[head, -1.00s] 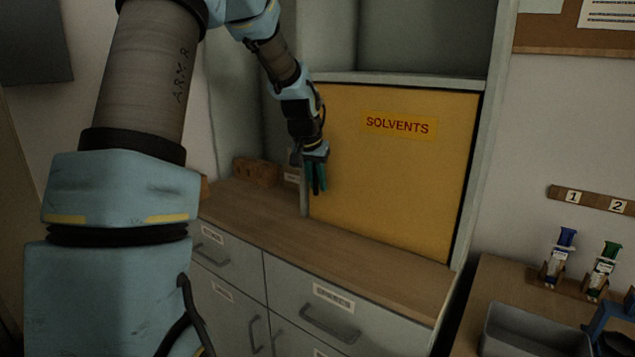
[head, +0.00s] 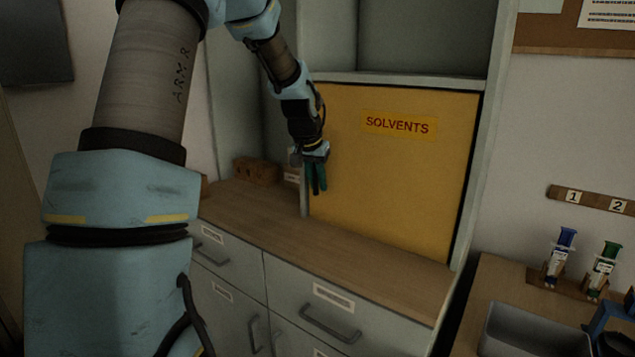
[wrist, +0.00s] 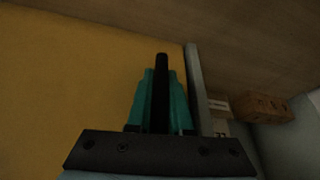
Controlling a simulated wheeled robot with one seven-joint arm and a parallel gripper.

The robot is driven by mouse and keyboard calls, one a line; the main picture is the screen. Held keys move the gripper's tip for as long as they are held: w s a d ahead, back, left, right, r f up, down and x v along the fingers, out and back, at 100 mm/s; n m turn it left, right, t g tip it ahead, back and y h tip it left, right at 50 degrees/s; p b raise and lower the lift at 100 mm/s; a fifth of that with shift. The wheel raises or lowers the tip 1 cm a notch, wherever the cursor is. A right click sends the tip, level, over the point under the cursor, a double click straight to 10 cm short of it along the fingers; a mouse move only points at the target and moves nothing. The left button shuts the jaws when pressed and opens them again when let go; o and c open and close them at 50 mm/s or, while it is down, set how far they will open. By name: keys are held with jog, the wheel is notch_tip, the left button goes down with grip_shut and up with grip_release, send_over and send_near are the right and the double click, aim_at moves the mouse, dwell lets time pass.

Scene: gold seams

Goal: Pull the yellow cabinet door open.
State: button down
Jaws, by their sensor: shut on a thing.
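The yellow cabinet door (head: 400,180) with a red "SOLVENTS" label stands upright in the grey cabinet and looks closed. It also fills the left of the wrist view (wrist: 70,80). My gripper (head: 317,188) is at the door's left edge, pointing down, with teal fingers. In the wrist view its fingers are shut on a dark upright bar, the door handle (wrist: 161,85), in front of the yellow face. The fingers and arm hide most of the handle in the head view.
A wooden counter (head: 370,238) runs below the door, over grey drawers (head: 315,300). A brown block (head: 257,171) sits left of the grey post. At the right, a table holds a grey bin (head: 525,335) and blue-topped (head: 562,250) and green-topped (head: 604,262) items.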

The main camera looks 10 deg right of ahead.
jog(key=shift+b, duration=0.4)
jog(key=t+y+b, duration=0.1)
jog(key=b, duration=0.3)
jog(key=w+a+m+t+y+b, duration=0.1)
jog(key=t+b, duration=0.1)
jog(key=b, duration=0.3)
jog(key=shift+w+f+y, duration=0.15)
jog(key=shift+y, duration=0.15)
jog(key=b, duration=0.2)
jog(key=r+t+y+b, duration=0.1)
jog(key=b, duration=0.1)
jog(key=shift+w+a+b, duration=0.3)
jog(key=shift+a+b, duration=0.1)
jog(key=shift+r, duration=0.15)
